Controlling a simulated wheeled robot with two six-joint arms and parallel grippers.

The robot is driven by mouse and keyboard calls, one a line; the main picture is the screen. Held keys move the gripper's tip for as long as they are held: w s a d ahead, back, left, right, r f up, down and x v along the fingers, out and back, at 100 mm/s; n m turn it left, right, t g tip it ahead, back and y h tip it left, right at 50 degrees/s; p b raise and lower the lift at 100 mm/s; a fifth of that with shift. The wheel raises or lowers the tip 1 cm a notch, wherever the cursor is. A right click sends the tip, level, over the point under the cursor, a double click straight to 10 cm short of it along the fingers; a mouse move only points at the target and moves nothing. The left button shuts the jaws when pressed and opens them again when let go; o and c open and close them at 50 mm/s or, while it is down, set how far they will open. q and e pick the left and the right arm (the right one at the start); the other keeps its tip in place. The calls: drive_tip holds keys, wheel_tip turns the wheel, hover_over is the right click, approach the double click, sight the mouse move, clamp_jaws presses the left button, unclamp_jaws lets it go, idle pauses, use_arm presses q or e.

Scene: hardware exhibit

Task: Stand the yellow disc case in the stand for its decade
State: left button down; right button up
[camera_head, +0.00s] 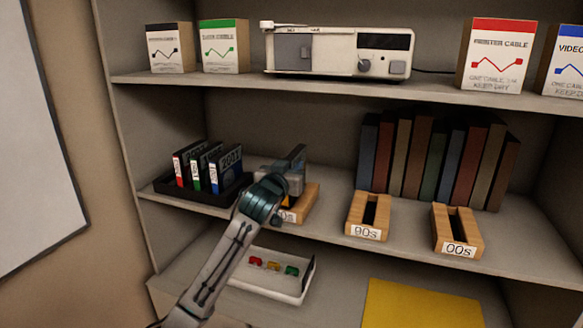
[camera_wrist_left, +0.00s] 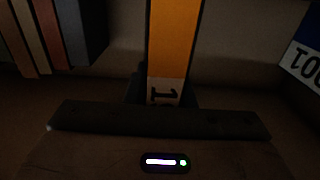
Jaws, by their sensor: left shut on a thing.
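My left gripper (camera_head: 284,172) is shut on the yellow disc case (camera_wrist_left: 173,42), which shows orange-yellow in the left wrist view with a pale end label bearing a digit like 1. In the head view the gripper and wrist hide most of the case. The gripper is over or just behind the leftmost wooden stand (camera_head: 304,207), whose label is partly hidden and reads "0s" at its end. I cannot tell whether the case touches this stand. The 90s stand (camera_head: 368,218) and the 00s stand (camera_head: 457,230) are empty, with open slots. My right gripper is out of view.
A black rack (camera_head: 212,198) left of my gripper holds red-, green- and blue-labelled cases. A row of books (camera_head: 432,155) stands behind the stands. The upper shelf holds boxes and a pale device (camera_head: 338,50). Below are a white tray (camera_head: 262,283) and a yellow sheet (camera_head: 420,305).

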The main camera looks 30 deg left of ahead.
use_arm(q)
drive_tip(key=shift+f+b, duration=0.65)
drive_tip(key=shift+f, duration=0.45)
drive_tip(key=c, duration=1.2)
unclamp_jaws()
drive_tip(key=shift+o, duration=0.2)
drive_tip(key=shift+s, duration=0.1)
drive_tip(key=v, duration=0.8)
